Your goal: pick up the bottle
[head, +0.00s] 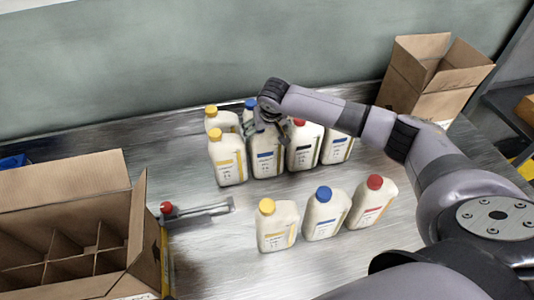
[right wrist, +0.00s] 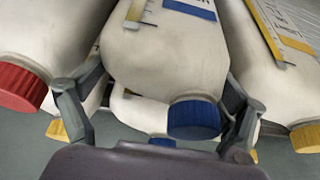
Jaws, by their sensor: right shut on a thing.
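My right gripper (head: 268,122) reaches over the back group of bottles from the right. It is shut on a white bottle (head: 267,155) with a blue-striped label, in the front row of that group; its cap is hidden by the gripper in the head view. In the right wrist view the gripper (right wrist: 160,112) has one finger on each side of this blue-capped bottle (right wrist: 165,58). The bottle looks upright among its neighbours; I cannot tell whether it is off the table. My left gripper is not in view.
A yellow-capped bottle (head: 228,160) and a red-capped bottle (head: 304,146) stand close on either side. Three more bottles, including a blue-capped one (head: 326,214), stand in front. A divided cardboard box (head: 140,235) is at left, another box (head: 420,85) at back right.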

